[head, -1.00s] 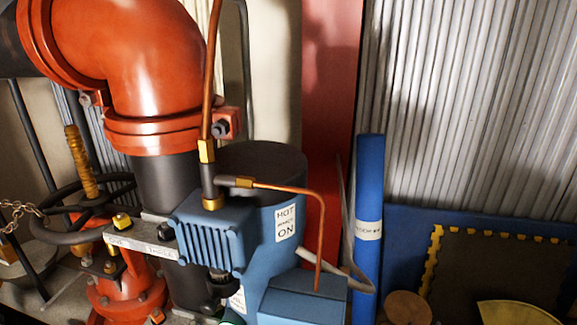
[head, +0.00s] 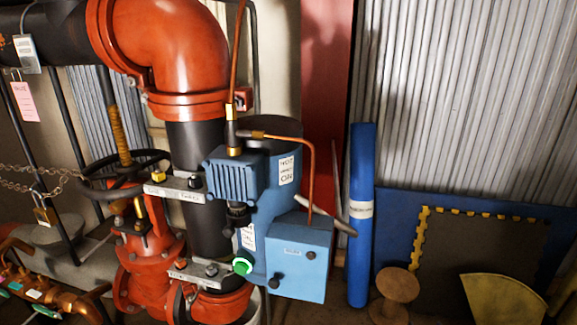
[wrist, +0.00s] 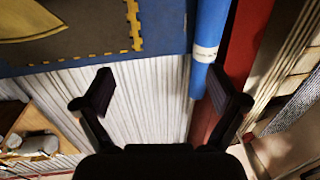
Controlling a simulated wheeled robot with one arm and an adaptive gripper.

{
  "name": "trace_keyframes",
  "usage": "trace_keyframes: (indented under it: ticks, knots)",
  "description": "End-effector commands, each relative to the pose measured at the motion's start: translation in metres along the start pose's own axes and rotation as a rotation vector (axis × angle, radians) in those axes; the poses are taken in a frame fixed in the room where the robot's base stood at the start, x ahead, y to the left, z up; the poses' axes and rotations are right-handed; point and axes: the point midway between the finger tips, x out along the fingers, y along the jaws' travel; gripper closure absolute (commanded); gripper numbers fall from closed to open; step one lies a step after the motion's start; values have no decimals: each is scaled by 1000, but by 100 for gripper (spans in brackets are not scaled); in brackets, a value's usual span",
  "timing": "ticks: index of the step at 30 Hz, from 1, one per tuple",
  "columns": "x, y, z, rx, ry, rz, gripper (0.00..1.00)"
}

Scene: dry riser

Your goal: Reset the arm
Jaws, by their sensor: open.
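My gripper (wrist: 165,97) shows in the wrist view with its two dark fingers spread wide apart. It is open, with nothing between the fingers. The wrist view looks turned over, with the mat at the top. My arm and gripper do not show in the head view.
A red pipe elbow (head: 175,45), a blue pump unit (head: 240,180) and a red valve (head: 145,250) with a black handwheel fill the left. A chain with a padlock (head: 45,212) hangs there. The blue roll (head: 360,220), a wooden spool (head: 397,287) and a dark mat (head: 470,250) stand right.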

Motion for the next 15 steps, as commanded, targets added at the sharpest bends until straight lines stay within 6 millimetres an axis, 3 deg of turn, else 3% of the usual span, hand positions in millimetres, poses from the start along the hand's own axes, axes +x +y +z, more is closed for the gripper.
trace_keyframes:
  ticks: [15]
  knots:
    - [38,-10,-32,-1,-67,5,4]
